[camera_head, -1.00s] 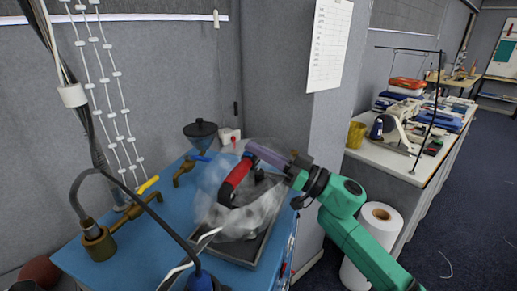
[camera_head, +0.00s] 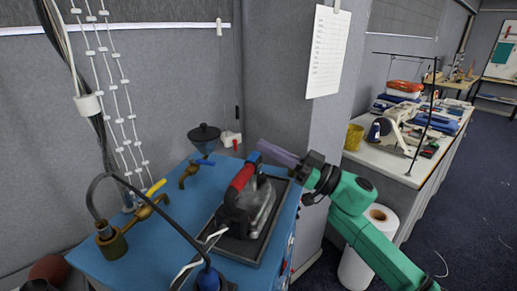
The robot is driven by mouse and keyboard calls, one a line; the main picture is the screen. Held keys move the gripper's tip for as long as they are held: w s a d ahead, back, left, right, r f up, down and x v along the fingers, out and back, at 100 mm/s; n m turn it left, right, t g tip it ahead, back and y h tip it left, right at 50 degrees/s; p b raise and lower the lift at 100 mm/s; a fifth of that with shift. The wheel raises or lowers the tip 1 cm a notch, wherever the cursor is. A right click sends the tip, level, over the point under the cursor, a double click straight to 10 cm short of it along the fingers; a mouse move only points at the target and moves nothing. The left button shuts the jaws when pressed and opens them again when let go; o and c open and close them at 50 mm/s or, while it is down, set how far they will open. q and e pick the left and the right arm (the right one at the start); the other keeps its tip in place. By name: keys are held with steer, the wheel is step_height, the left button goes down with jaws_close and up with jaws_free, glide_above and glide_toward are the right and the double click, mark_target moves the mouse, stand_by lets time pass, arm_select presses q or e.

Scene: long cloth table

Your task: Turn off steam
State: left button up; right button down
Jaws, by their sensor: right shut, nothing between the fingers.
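An iron (camera_head: 257,205) with a red handle (camera_head: 242,177) and a silver body stands on a dark tray (camera_head: 238,250) on the blue table. No steam shows around it. My right gripper (camera_head: 268,150) is shut and empty, with its tips close to the upper end of the red handle; I cannot tell whether they touch. On the table's left part are a brass valve with a yellow lever (camera_head: 155,188) and a brass valve with a blue lever (camera_head: 202,162). My left gripper is not in view.
A dark funnel (camera_head: 204,133) stands behind the blue-lever valve. A black hose (camera_head: 150,197) and pale cables cross the table's front. A grey pillar (camera_head: 285,100) stands behind my right gripper. A paper roll (camera_head: 362,255) stands at the right, below a white sewing table (camera_head: 400,165).

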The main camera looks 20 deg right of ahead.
steer(key=w+b+v, duration=0.1)
steer(key=b+v, duration=0.1)
steer(key=v, duration=0.5)
steer(key=shift+s+d+f+b, duration=0.2)
steer(key=shift+d+b, duration=0.15)
steer(key=shift+d, duration=0.15)
steer(key=shift+w+d+f, duration=0.1)
